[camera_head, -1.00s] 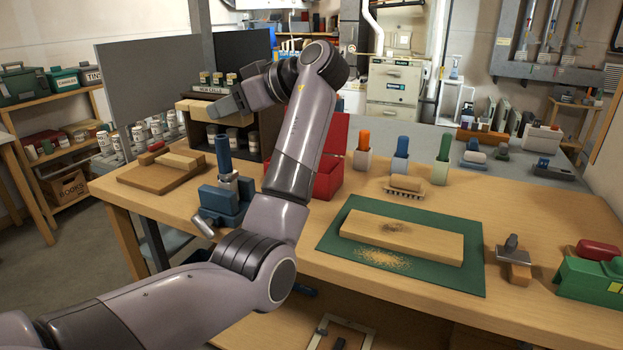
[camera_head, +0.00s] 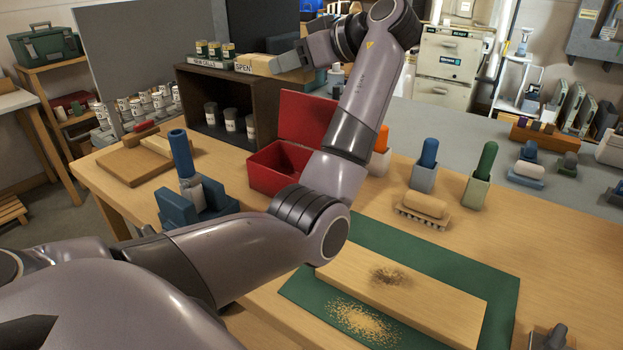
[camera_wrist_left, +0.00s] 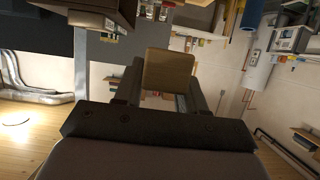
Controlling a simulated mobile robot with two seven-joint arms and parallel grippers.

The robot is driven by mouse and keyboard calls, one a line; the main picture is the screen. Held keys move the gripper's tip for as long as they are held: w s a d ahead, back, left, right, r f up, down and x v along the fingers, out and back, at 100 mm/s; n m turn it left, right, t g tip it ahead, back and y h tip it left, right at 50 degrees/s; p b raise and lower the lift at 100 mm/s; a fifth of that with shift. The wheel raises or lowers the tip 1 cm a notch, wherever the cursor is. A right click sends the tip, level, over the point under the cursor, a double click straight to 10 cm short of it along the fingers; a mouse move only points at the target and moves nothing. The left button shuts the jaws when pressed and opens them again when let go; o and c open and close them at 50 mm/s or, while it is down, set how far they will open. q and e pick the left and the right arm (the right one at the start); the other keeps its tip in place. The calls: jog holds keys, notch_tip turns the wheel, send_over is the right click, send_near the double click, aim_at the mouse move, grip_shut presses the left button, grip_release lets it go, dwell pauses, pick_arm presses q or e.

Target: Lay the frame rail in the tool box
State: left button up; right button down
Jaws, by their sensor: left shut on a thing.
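The frame rail (camera_head: 258,64) is a pale wooden bar, held in my left gripper (camera_head: 291,61) in the head view. It appears at the top of the dark cabinet, partly covering a label there; I cannot tell the gap. In the left wrist view the rail's wooden end (camera_wrist_left: 168,70) sits between the two dark fingers. The tool box, a red box (camera_head: 264,176) with its lid (camera_head: 306,118) raised, stands on the workbench, below and to the right of the rail. My left arm hides its right part. My right gripper is out of view.
The dark cabinet (camera_head: 187,100) holds cans inside and on top. A blue clamp-like tool (camera_head: 178,209) stands left of the red box. Handled tools in holders and a brush (camera_head: 424,206) stand to the right. A wooden board (camera_head: 430,300) lies on a green mat in front.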

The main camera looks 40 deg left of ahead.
pick_arm(q)
jog(key=shift+w+f, duration=0.15)
jog(key=shift+f, duration=0.15)
notch_tip(320, 180, down, 19)
jog(key=shift+f, duration=0.15)
jog(key=shift+f, duration=0.1)
